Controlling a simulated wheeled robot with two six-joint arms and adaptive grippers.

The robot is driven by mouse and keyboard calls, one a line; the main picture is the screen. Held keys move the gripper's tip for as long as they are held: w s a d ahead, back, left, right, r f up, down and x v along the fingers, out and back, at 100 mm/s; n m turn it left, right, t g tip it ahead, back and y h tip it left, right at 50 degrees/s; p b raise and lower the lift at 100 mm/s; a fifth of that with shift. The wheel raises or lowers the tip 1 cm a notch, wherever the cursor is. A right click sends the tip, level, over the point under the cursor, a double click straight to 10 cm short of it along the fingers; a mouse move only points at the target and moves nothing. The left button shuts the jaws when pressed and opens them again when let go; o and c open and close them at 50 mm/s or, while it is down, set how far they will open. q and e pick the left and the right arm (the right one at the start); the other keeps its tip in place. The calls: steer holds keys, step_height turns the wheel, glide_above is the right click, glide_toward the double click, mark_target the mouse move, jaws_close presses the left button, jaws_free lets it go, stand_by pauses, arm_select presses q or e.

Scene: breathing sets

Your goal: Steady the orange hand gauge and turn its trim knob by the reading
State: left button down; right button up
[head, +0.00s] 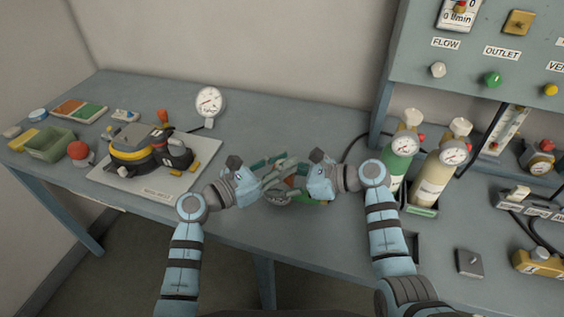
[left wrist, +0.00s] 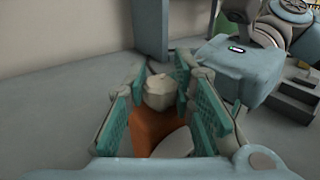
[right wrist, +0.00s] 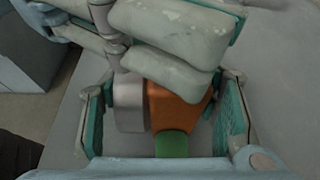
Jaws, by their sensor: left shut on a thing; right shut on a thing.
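The orange hand gauge (head: 290,182) is between my two grippers above the bench's front part, mostly hidden by fingers in the head view. The right wrist view shows its orange body (right wrist: 178,106), grey round rim and green lower part. My right gripper (right wrist: 164,112) has its fingers on both sides of the gauge and is shut on it. My left gripper (left wrist: 160,95) is shut on the pale trim knob (left wrist: 159,92) on top of the orange body. Its fingers cross the top of the right wrist view. The dial's reading is not legible.
A black and yellow device (head: 140,147) stands on a white board (head: 155,190) to the left, with a round dial (head: 209,101) behind. Green (head: 396,170) and cream (head: 433,185) cylinders stand close to my right arm. A panel (head: 470,75) with knobs rises at the right.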

arm_select(q)
steer(key=shift+m+g+h, duration=0.3)
steer(key=shift+g, duration=0.1)
steer(key=shift+m+g+h, duration=0.7)
steer(key=shift+m+g, duration=0.65)
steer(key=shift+g, duration=0.6)
steer(key=shift+m+g+h, duration=0.7)
steer(key=shift+m+g, duration=0.65)
steer(key=shift+g, duration=0.6)
steer(key=c, duration=1.3)
jaws_free()
steer(key=shift+c, duration=0.2)
steer(key=s+a, duration=0.1)
steer(key=a, duration=1.1)
steer(key=shift+s, duration=0.15)
